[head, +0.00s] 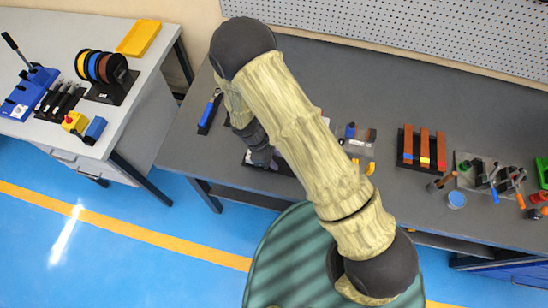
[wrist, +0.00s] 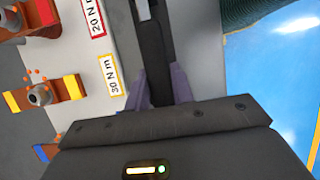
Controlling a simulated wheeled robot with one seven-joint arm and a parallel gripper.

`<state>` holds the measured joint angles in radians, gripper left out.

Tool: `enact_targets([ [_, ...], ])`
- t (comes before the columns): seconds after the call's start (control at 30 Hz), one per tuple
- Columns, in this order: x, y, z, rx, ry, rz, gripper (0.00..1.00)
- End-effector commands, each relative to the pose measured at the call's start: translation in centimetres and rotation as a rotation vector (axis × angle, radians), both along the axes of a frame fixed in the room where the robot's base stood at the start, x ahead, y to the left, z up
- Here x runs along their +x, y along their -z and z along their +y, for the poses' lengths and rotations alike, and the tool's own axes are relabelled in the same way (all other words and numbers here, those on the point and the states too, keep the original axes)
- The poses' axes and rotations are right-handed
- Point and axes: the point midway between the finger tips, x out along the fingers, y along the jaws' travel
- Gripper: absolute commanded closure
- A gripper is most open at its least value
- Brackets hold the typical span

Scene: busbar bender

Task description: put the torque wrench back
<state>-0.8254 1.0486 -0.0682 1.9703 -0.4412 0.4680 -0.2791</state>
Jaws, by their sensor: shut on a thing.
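My gripper (wrist: 161,75) shows its two purple-grey fingers in the wrist view, shut on the torque wrench (wrist: 153,45). Only a dark, straight bar of the wrench shows between and beyond the fingers, with a pale part near the top edge; the rest is out of view or hidden. Beside it lies a light board (wrist: 78,65) with a red-framed "20 N m" label and a yellow-framed "30 N m" label (wrist: 112,75). In the head view my gripper (head: 264,160) is small and dark over the bench's front left part, and the wrench cannot be made out.
A blue-handled tool (head: 210,110) lies on the grey bench (head: 365,85), left of my arm. Copper bars (head: 424,147) and a tool rack (head: 485,175) stand at right. The bench's back middle is clear.

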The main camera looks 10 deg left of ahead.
Motion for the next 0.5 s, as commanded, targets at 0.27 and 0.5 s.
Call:
enact_targets([
  [0.27, 0.01, 0.32, 0.01, 0.0, 0.0, 0.0, 0.69],
  [0.5, -0.03, 0.31, 0.02, 0.0, -0.002, 0.0, 0.55],
])
